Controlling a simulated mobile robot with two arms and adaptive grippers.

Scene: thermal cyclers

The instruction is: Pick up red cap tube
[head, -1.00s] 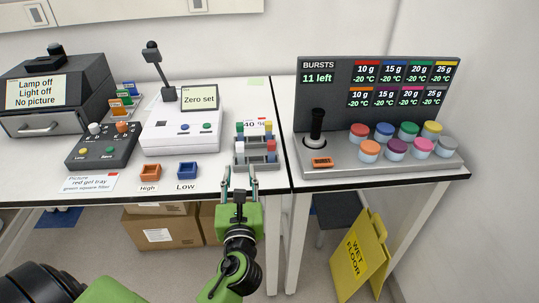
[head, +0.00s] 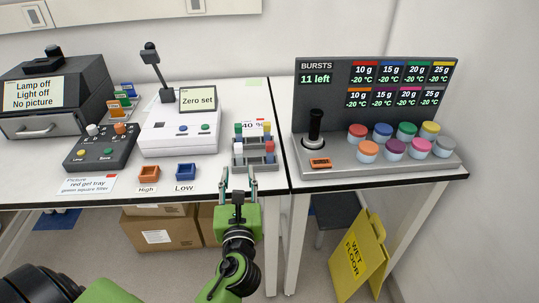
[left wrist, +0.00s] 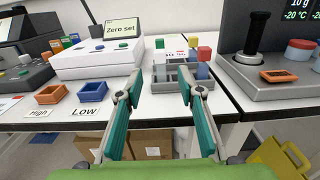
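A red cap (head: 269,146) shows at the right of the small grey rack (head: 241,161) on the left bench, among green, blue and white pieces. In the left wrist view, red pieces (left wrist: 204,52) stand at the rack's right side, with a blue piece just below; the tube body is hard to make out. My left gripper (head: 238,180) is open and empty in front of the rack, at the bench's front edge. In the left wrist view its teal fingers (left wrist: 160,92) are wide apart, with the rack ahead between and beyond the tips. My right gripper is not in view.
A white balance (head: 180,132) stands left of the rack, with orange (head: 148,172) and blue (head: 186,171) trays in front. A grey station (head: 390,165) with colored-lid jars and a black lever is right, across the bench seam. A yellow wet-floor sign (head: 358,257) stands below.

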